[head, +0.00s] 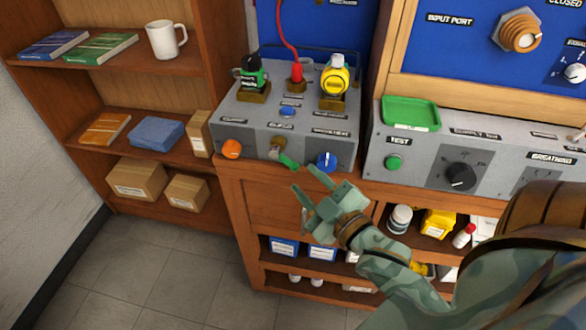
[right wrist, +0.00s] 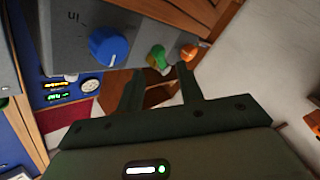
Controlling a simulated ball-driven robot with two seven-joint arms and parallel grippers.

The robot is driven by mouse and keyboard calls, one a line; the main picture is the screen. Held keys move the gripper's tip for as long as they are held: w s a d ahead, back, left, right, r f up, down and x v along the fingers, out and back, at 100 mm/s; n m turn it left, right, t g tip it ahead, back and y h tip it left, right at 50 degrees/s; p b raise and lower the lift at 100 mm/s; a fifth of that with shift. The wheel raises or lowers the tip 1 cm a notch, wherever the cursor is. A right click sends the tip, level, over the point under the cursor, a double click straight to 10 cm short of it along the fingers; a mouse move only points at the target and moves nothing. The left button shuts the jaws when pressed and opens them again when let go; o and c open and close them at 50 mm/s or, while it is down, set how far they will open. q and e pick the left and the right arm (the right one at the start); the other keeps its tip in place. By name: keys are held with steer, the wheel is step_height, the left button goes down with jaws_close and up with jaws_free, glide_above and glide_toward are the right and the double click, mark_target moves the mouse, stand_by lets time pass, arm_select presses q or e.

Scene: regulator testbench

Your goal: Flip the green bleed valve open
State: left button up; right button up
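The green bleed valve (head: 288,161) is a small green lever on a brass fitting, low on the front of the grey regulator box (head: 235,130). It points down and to the right in the head view. It also shows in the right wrist view (right wrist: 157,58), just beyond the gap between my fingertips. My right gripper (head: 307,181) is open and empty, just below and in front of the valve, and seems apart from it. Its two fingers stand spread in the right wrist view (right wrist: 160,75). My left gripper is not in view.
A blue knob (head: 326,161) sits to the right of the valve and an orange knob (head: 231,149) to the left. A grey test panel (head: 428,155) with a green button stands further right. Shelves (head: 170,150) with books and boxes stand at left. The floor in front is clear.

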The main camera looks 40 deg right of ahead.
mark_target(292, 166)
steer(key=w+b, duration=0.1)
steer(key=w, duration=0.4)
steer(key=shift+w+d, duration=0.15)
steer(key=shift+w, duration=0.15)
jaws_close()
steer(key=r+p, duration=0.1)
steer(key=p, duration=0.3)
steer(key=shift+s+n+g, duration=0.15)
steer(key=shift+n+g, duration=0.15)
steer(key=shift+f+p, duration=0.15)
steer(key=shift+p, duration=0.2)
steer(key=shift+f, duration=0.2)
jaws_free()
